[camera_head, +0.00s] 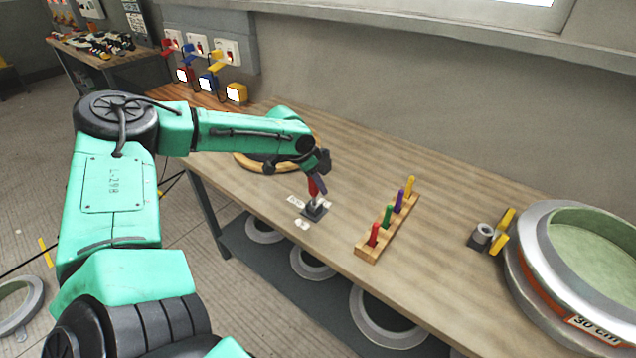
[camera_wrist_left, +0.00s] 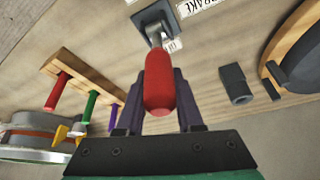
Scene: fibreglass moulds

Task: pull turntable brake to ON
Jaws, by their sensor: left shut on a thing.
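The turntable brake is a red-handled lever (camera_head: 313,188) on a small dark base plate (camera_head: 317,214) near the table's front edge, beside white labels (camera_head: 296,201). In the left wrist view, the red handle (camera_wrist_left: 158,92) points toward the camera, with a metal shank running to the plate (camera_wrist_left: 149,19). A label partly reading BRAKE (camera_wrist_left: 198,6) lies beside it. My left gripper (camera_head: 317,177) is shut on the red handle, with a finger on either side. The round turntable (camera_head: 244,161) stands behind my left forearm and is partly hidden. My right gripper is out of view.
A wooden rack (camera_head: 369,247) with several coloured-handled tools stands right of the lever. Coloured lamps (camera_head: 236,93) stand at the back left. Rings lie on the lower shelf (camera_head: 283,275).

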